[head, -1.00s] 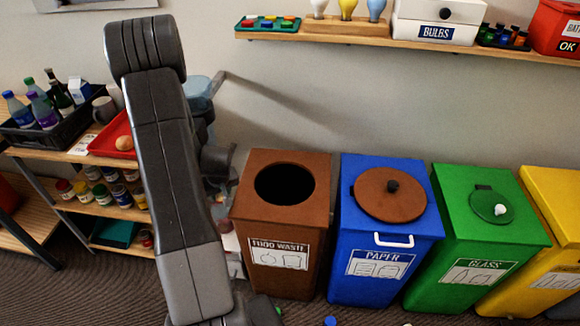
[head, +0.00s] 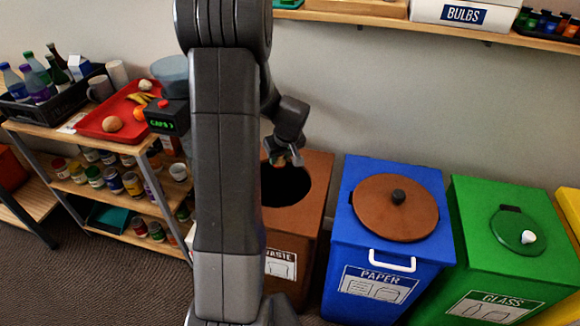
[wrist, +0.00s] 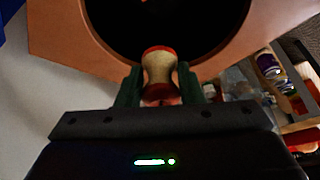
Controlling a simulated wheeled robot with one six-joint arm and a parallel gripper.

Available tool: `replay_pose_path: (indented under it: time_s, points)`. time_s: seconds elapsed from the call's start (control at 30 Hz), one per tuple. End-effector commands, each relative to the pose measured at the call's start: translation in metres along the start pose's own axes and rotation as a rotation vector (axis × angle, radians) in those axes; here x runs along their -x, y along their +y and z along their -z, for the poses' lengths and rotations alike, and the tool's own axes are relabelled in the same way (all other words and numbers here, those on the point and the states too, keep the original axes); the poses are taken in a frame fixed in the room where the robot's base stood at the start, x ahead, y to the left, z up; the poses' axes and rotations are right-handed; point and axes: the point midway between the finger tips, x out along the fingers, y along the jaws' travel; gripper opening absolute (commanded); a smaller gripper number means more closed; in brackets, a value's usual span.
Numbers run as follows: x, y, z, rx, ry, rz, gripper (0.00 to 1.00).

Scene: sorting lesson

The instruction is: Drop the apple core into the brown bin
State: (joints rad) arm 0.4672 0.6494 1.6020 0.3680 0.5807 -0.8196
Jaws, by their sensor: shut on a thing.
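My gripper (wrist: 158,88) is shut on the apple core (wrist: 159,68), a pale waisted piece with red ends, in the wrist view. The brown bin (head: 312,195) stands left of the blue bin in the head view, partly hidden by my arm. Its top has a round open hole, and its rim also shows in the wrist view (wrist: 65,38). In the head view my gripper (head: 287,158) is over the back part of the hole. The core itself is hard to make out there.
The blue paper bin (head: 385,275) with a brown round lid (head: 396,215) stands right of the brown bin, then the green glass bin (head: 490,260). A shelf unit with a red tray (head: 98,122) is at left. A wall shelf (head: 420,28) runs above the bins.

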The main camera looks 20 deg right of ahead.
Motion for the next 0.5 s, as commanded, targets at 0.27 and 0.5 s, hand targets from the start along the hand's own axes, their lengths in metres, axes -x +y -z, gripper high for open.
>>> replay_pose_path:
  time_s: [0.27, 0.5]
  points:
    - [-0.022, 0.0, -0.009, 0.0, 0.0, 0.0, 0.09]
    - [-0.036, 0.0, -0.015, 0.0, -0.001, 0.0, 0.09]
